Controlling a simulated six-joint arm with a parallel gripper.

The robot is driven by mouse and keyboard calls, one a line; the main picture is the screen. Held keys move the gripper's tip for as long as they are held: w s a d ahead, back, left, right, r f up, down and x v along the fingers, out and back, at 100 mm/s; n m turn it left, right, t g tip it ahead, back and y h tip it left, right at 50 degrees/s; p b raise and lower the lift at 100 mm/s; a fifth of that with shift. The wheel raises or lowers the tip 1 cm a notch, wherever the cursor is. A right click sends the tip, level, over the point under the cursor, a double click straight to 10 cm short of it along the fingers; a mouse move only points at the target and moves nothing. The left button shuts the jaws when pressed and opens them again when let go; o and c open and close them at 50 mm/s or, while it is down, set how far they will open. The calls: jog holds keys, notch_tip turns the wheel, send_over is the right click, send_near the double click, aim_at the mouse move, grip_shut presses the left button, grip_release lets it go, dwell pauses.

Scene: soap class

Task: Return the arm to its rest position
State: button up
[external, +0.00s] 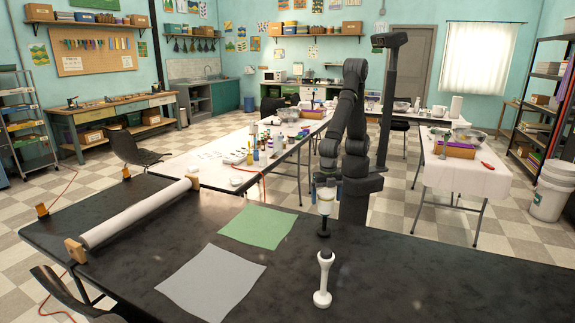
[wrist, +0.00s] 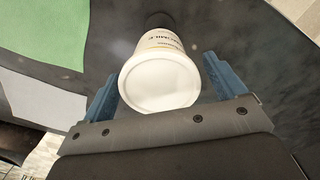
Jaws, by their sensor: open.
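My gripper (external: 326,181) is low over the near black table, with the fingers pointing down. A white bottle with a yellowish printed label (external: 325,206) is directly below it, its black end down on the table. In the wrist view, the bottle's round white end (wrist: 160,88) faces the camera between the two blue fingers (wrist: 166,80).
A green sheet (external: 258,227) and a grey sheet (external: 211,283) lie to the left, with a white roll on wooden end blocks (external: 135,212) beyond. The table's right side (external: 460,280) is clear.

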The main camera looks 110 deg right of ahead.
jog(key=shift+f, duration=0.55)
notch_tip(320, 180, down, 3)
jog(key=shift+r, duration=0.2)
notch_tip(320, 180, up, 12)
jog(key=shift+r, duration=0.1)
notch_tip(320, 180, down, 12)
jog(key=shift+f, duration=0.2)
jog(key=r, duration=0.3)
jog(key=d+r, duration=0.1)
jog(key=r, duration=0.1)
jog(key=shift+w+r, duration=0.1)
jog(key=w+d+r, duration=0.2)
jog(key=d+r, duration=0.4)
jog(key=d, duration=0.4)
jog(key=w+a+f, duration=0.1)
jog(key=a+f, duration=0.1)
jog(key=a, duration=0.4)
jog(key=shift+a+f, duration=0.15)
jog(key=shift+a, duration=0.15)
jog(key=shift+w, duration=0.1)
